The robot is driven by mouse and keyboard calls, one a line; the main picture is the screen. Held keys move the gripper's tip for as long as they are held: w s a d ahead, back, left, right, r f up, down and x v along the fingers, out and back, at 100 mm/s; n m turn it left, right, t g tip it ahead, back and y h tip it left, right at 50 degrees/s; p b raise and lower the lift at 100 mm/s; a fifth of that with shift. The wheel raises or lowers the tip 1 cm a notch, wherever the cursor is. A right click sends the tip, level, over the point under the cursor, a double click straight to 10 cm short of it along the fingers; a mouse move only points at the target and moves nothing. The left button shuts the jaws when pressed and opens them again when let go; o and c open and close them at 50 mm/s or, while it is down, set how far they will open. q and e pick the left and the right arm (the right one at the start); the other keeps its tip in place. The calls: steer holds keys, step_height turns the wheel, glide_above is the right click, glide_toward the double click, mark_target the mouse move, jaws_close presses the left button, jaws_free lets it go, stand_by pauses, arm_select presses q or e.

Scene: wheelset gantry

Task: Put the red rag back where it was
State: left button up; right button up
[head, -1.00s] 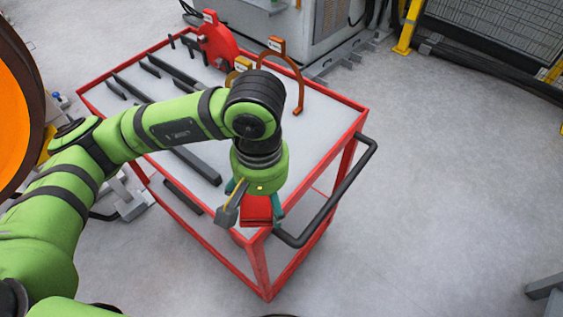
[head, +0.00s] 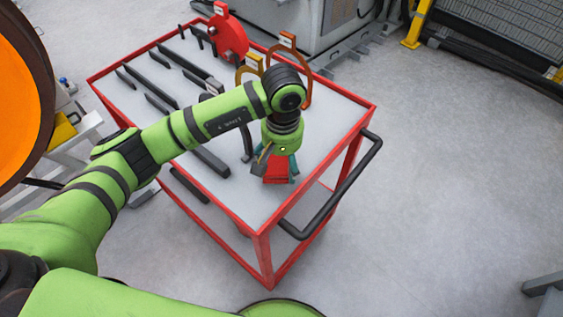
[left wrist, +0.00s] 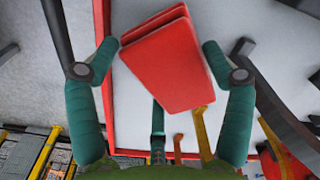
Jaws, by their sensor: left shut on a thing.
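The red rag (head: 276,173) is a folded red block held in my left gripper (head: 278,168). In the left wrist view, the rag (left wrist: 166,62) sits between the two teal fingers of the left gripper (left wrist: 160,74). The gripper points down over the front right part of the red-framed cart's grey top (head: 243,204). I cannot tell whether the rag touches the top. My right gripper is not in view.
Several dark bars (head: 140,77) lie on the cart's left side. A red disc-shaped tool (head: 229,38) and orange arched gauges (head: 306,88) stand at the back. A black handle (head: 340,190) sticks out on the right. The cart top's front corner is clear.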

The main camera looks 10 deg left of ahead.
arm_select(q)
step_height(320, 180, down, 2)
steer(key=shift+f, duration=0.4)
steer(key=o, duration=1)
steer(key=shift+r, duration=0.1)
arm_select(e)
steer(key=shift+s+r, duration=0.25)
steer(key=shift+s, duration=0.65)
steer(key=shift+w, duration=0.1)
arm_select(q)
steer(key=shift+r, duration=0.1)
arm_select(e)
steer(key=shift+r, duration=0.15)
